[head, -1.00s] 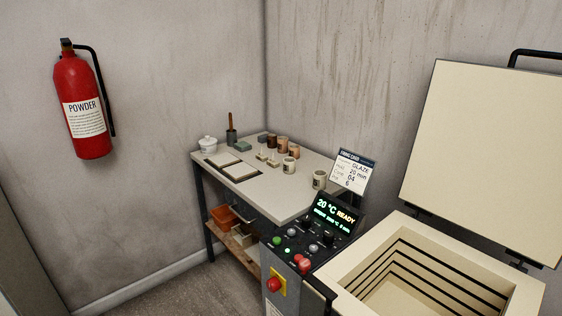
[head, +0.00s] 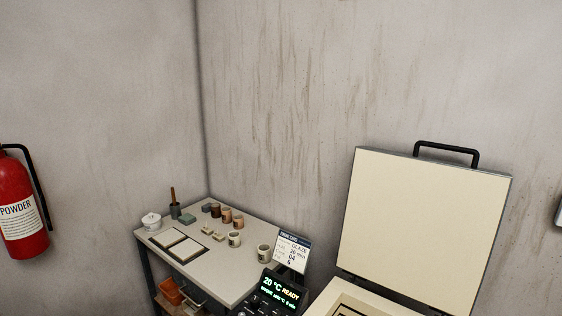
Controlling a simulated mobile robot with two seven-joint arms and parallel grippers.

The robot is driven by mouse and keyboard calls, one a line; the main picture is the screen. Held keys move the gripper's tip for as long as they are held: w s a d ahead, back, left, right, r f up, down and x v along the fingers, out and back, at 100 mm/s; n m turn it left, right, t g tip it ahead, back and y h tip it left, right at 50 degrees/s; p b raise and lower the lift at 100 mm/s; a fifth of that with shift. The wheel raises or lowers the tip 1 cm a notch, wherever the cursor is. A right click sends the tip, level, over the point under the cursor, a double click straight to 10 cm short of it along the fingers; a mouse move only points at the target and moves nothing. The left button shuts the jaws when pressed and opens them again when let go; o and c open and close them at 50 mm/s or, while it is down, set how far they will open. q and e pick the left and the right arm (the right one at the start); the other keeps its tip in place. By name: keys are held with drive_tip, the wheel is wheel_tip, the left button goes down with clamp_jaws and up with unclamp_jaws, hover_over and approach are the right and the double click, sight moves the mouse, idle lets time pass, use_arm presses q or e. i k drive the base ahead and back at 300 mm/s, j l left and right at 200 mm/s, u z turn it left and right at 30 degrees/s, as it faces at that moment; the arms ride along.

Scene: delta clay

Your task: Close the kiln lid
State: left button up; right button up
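The kiln lid (head: 425,230) stands open and upright at the right, its pale inner face toward me. A black handle (head: 447,148) shows at its top edge. Only a small part of the kiln body's rim (head: 375,298) shows at the bottom edge; most of the chamber is out of the picture. The control panel's display (head: 281,290) reads 20 °C READY. Neither of my grippers shows in the head view.
A card (head: 292,251) stands beside the panel. A fire extinguisher (head: 22,205) hangs on the left wall. Plain wall rises behind the lid.

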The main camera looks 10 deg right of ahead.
sight(423, 230)
drive_tip(key=l+z, duration=0.25)
drive_tip(key=z, duration=0.15)
drive_tip(key=l+z, duration=0.2)
drive_tip(key=z, duration=0.15)
drive_tip(key=i+l+z, duration=0.15)
drive_tip(key=z, duration=0.25)
drive_tip(key=k+l, duration=0.1)
drive_tip(key=l, duration=0.45)
drive_tip(key=i+l, duration=0.1)
drive_tip(key=l, duration=1)
drive_tip(key=i+u, duration=0.05)
